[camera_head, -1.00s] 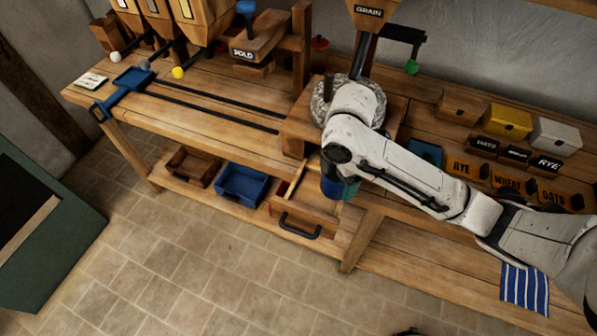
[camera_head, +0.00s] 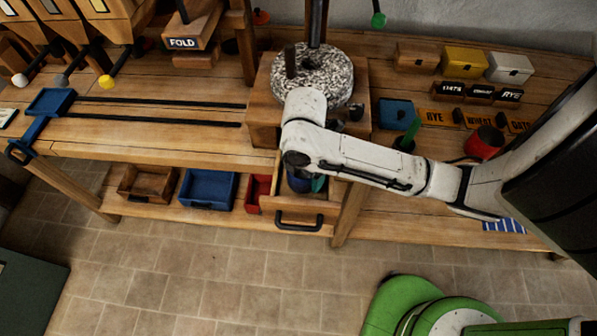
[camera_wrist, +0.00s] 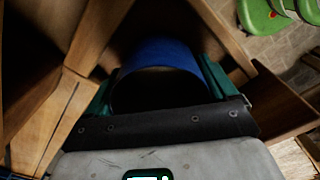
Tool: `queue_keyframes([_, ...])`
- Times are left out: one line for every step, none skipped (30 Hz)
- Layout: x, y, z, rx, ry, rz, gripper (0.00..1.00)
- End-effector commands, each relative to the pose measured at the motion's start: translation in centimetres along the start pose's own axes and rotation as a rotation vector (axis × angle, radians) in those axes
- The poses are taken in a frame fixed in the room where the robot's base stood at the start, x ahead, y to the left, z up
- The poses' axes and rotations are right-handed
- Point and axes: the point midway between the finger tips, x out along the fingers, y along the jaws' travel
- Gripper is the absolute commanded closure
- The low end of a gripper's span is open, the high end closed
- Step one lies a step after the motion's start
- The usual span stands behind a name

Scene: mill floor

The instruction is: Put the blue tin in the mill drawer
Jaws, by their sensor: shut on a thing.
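The mill (camera_head: 322,80) is a speckled round stone on a wooden block on the bench. Its drawer (camera_head: 299,205) is pulled out below, with a black handle on the front. My gripper (camera_wrist: 158,85), with dark green fingers, is shut on the blue tin (camera_wrist: 160,52). The tin also shows in the head view (camera_head: 298,183), mostly behind my wrist and the drawer front, at the rear of the drawer opening. Wooden walls surround it in the wrist view. I cannot tell whether it touches the drawer floor.
On the lower shelf left of the drawer are a red box (camera_head: 257,190), a blue box (camera_head: 207,188) and a wooden box (camera_head: 152,182). A red mug (camera_head: 484,142) and a blue box-like thing (camera_head: 396,112) stand on the bench at right. The tiled floor in front is mostly clear.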

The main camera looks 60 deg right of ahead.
Motion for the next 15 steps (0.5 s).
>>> queue_keyframes([-0.08,0.0,0.02,0.0,0.0,0.001,0.48])
queue_keyframes([-0.11,0.0,0.02,0.0,0.0,0.001,0.48])
queue_keyframes([-0.13,0.01,0.02,0.0,0.0,0.0,0.48])
queue_keyframes([-0.13,0.01,0.01,0.0,0.0,0.0,0.48])
queue_keyframes([-0.13,0.01,0.01,0.0,0.0,0.0,0.48])
queue_keyframes([-0.1,0.01,0.01,0.0,0.0,0.0,0.48])
queue_keyframes([-0.04,0.01,0.02,0.0,-0.001,0.0,0.48])
queue_keyframes([0.07,0.01,0.02,0.0,-0.001,0.0,0.48])
queue_keyframes([0.22,0.01,0.02,0.0,-0.001,0.0,0.48])
queue_keyframes([0.32,0.01,0.03,0.0,-0.001,0.0,0.48])
queue_keyframes([0.31,0.0,0.02,0.0,-0.001,-0.001,0.13])
queue_keyframes([0.21,0.0,0.01,0.0,-0.001,-0.001,0.09])
queue_keyframes([0.21,0.0,0.01,0.0,0.0,-0.001,0.07])
queue_keyframes([0.21,0.01,0.01,0.0,0.0,-0.001,0.04])
queue_keyframes([0.21,0.01,0.01,0.0,0.0,-0.001,0.0])
